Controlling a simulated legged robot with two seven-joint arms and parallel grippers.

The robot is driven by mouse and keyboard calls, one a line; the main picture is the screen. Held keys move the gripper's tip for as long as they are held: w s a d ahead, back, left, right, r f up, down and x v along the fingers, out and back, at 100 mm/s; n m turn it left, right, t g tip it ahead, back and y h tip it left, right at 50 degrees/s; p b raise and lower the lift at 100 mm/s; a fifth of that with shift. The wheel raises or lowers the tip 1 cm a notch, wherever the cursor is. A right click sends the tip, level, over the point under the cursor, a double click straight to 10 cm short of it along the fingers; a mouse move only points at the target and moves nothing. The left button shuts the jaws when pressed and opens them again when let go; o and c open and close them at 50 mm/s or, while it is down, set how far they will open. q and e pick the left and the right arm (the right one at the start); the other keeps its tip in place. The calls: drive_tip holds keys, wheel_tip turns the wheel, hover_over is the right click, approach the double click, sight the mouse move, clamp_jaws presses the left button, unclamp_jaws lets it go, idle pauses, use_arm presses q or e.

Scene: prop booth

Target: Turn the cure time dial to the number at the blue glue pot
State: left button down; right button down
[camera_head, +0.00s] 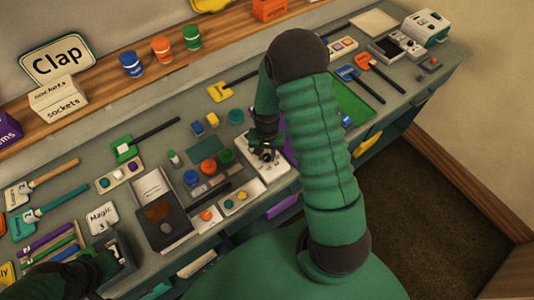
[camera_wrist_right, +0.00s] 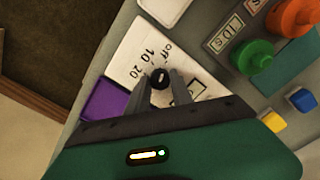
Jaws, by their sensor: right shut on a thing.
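The cure time dial is a white plate (camera_wrist_right: 128,50) marked "off", "10" and "20", with a small black knob (camera_wrist_right: 160,77). The plate also shows in the head view (camera_head: 272,170). My right gripper (camera_wrist_right: 161,88) is shut on the knob from above, one finger on each side. I cannot read the knob's pointer clearly. A blue pot (camera_head: 190,177) sits left of a red-orange pot (camera_head: 208,167) and a green pot (camera_head: 225,158); its number is not readable here. In the wrist view, a label by the green pot (camera_wrist_right: 256,55) seems to read "10 s". My left gripper (camera_head: 103,264) is low at left, its fingers unclear.
Blue, orange and green tubs (camera_head: 162,48) stand on the wooden shelf. A grey device with a dark screen (camera_head: 160,210) lies left of the dial. Small blue (camera_wrist_right: 301,98) and yellow (camera_wrist_right: 273,121) blocks are near my right gripper. A purple pad (camera_wrist_right: 108,99) borders the dial plate.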

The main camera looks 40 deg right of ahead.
drive_tip(key=n, duration=0.5)
drive_tip(key=shift+n+p, duration=0.3)
drive_tip(key=shift+n, duration=0.1)
drive_tip(key=n, duration=0.3)
drive_tip(key=shift+n+p, duration=0.3)
drive_tip(key=shift+p, duration=0.05)
drive_tip(key=n+p, duration=0.1)
drive_tip(key=n, duration=0.3)
drive_tip(key=shift+n, duration=0.3)
drive_tip(key=shift+n+p, duration=0.9)
drive_tip(key=shift+n, duration=1.4)
drive_tip(key=c, duration=1.1)
unclamp_jaws()
